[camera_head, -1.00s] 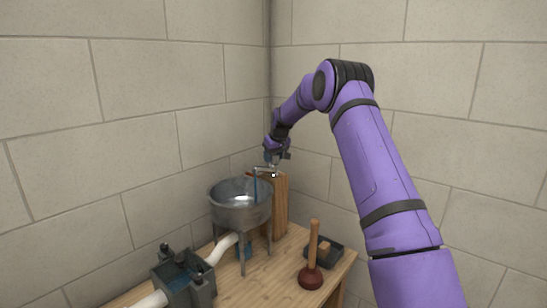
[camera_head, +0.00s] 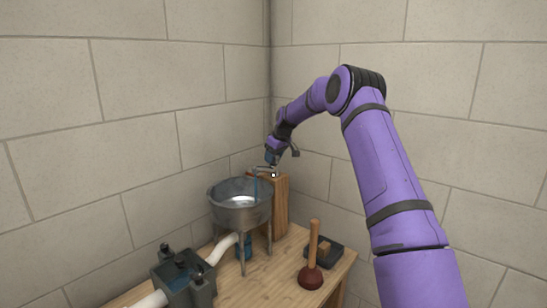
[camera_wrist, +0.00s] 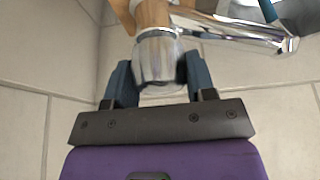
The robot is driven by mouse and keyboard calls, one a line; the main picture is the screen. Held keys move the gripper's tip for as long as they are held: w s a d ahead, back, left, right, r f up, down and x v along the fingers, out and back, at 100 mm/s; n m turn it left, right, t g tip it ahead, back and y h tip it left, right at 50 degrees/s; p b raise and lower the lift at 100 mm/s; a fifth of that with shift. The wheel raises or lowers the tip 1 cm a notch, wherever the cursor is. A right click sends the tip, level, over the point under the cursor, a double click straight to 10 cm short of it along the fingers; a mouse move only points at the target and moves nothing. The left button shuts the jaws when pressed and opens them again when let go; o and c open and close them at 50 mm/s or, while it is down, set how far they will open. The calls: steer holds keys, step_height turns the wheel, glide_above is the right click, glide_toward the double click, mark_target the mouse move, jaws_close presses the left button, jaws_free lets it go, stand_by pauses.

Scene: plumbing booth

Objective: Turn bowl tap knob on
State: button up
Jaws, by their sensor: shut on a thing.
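The bowl tap knob (camera_wrist: 158,60) is a shiny chrome piece, seen close up in the wrist view. It sits between the two blue-grey fingers of my gripper (camera_wrist: 160,85), which is shut on it. The chrome tap spout (camera_wrist: 235,30) runs to the right of the knob. In the head view my gripper (camera_head: 271,160) is at the top of the wooden post (camera_head: 281,205), and hides most of the knob. The spout (camera_head: 261,170) reaches left over the metal bowl (camera_head: 238,208).
The bowl stands on legs on a wooden table (camera_head: 262,280). A plunger (camera_head: 312,265) with a wooden handle stands at the front right, by a dark tray (camera_head: 331,252). A grey box with white pipes (camera_head: 185,280) is at the front left. Block walls are close behind.

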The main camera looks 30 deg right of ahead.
steer(key=o, duration=0.9)
steer(key=v, duration=1)
steer(key=shift+s+r, duration=0.15)
steer(key=shift+r, duration=0.25)
